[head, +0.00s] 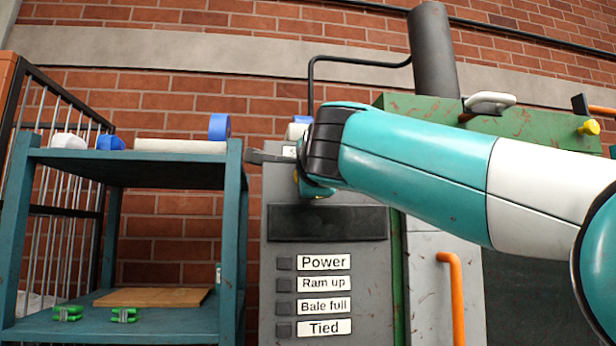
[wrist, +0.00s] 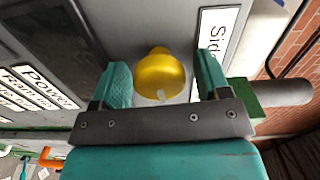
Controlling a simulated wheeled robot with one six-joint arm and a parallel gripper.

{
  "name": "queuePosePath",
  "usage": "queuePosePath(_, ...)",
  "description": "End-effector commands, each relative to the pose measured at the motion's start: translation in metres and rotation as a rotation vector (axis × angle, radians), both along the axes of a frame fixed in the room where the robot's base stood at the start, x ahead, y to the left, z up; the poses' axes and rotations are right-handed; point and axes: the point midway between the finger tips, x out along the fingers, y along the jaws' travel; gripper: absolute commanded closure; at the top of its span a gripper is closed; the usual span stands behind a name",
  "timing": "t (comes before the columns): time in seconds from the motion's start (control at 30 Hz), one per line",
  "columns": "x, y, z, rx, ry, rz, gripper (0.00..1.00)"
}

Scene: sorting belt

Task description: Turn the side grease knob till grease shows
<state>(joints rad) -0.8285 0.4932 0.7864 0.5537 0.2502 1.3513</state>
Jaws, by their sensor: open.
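A round yellow knob (wrist: 160,75) sits on the grey panel in the wrist view, beside a white label (wrist: 215,35) whose visible letters read "Sid". A small pale mark (wrist: 161,95) shows on the knob's lower edge; I cannot tell whether it is a pointer or grease. My gripper (wrist: 163,82) is open, with one teal finger on each side of the knob. A gap shows on both sides, widest at the right. In the head view my gripper (head: 272,157) is at the upper part of the grey panel, and my arm mostly hides the knob.
The grey panel (head: 280,225) carries labels Power, Ram up, Bale full and Tied. An orange handle (head: 456,295) stands to their right. Another yellow knob (head: 588,127) is on the green machine (head: 545,128). A teal shelf (head: 232,240) with several items stands left.

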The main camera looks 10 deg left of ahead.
Motion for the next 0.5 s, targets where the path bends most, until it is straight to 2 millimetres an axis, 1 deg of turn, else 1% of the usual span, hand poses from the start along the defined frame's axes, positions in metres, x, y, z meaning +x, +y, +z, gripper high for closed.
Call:
queuePosePath(0.13, -0.004, -0.001, -0.001, 0.0, -0.001, 0.001, 0.31)
queuePosePath(0.23, -0.014, -0.003, -0.003, 0.001, -0.002, 0.002, 0.31)
queuePosePath(0.37, -0.04, -0.011, -0.005, 0.003, -0.002, 0.004, 0.31)
queuePosePath(0.5, -0.076, -0.021, -0.005, 0.003, -0.002, 0.005, 0.31)
